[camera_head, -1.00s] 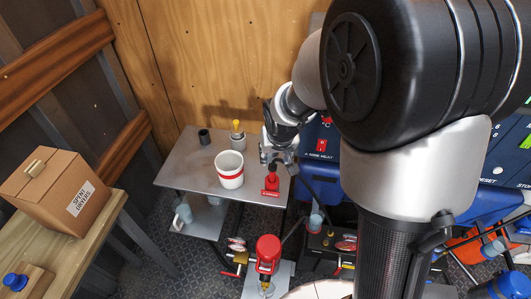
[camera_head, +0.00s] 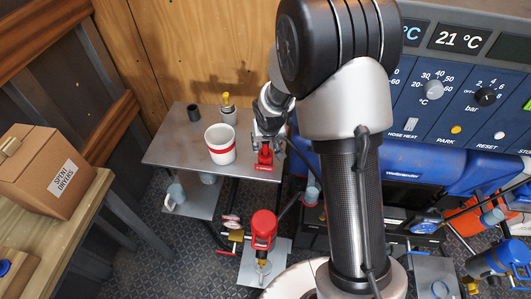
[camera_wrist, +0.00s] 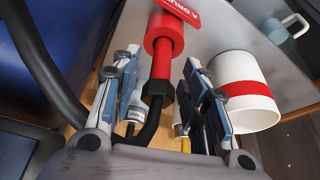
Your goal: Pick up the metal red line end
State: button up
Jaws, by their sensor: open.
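The red line end (camera_wrist: 163,48) is a red cylinder with a dark collar and black hose, and a red lettered plate at its far end. In the head view the red line end (camera_head: 265,158) is at the right edge of the metal side table (camera_head: 165,150). My gripper (camera_wrist: 160,72) is open, with its fingers on both sides of the red fitting and collar. Gaps show beside the fitting, so it is not clamped. In the head view my gripper (camera_head: 266,138) is just behind the red piece, and the fingers are partly hidden.
A white cup with a red band (camera_head: 220,145) stands left of my gripper. A dark cup (camera_head: 194,113) and a grey container with a yellow top (camera_head: 228,112) stand behind it. A blue control panel (camera_head: 450,100) is to the right. A cardboard box (camera_head: 45,170) sits at left.

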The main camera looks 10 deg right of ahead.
jog(key=shift+w+f, duration=0.25)
jog(key=shift+f, duration=0.3)
jog(key=shift+r, duration=0.1)
jog(key=shift+c, duration=0.3)
grip_shut()
